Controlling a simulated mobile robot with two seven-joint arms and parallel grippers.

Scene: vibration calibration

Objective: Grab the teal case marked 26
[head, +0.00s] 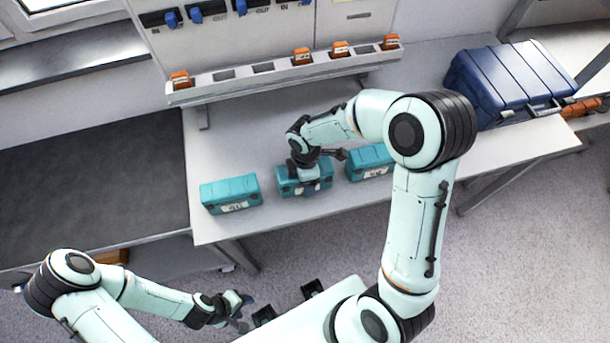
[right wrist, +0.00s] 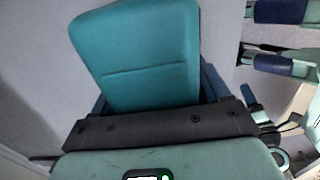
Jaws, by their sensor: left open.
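Three teal cases stand in a row on the white table: a left case (head: 231,195), a middle case (head: 289,187) and a right case (head: 369,163). Their white labels are too small or covered to read surely. My right gripper (head: 308,187) is down over the middle case and hides part of it. In the right wrist view, a teal case (right wrist: 147,60) reaches up from between the gripper's sides; whether the fingers press on it is unclear. My left gripper (head: 243,312) is open and empty, low in front of the table.
A grey slotted rack (head: 285,74) with several orange modules (head: 302,57) runs along the table's back. A large blue case (head: 505,82) stands at the right. A dark bench surface (head: 90,190) lies left. The white table (head: 240,160) is bare between cases and rack.

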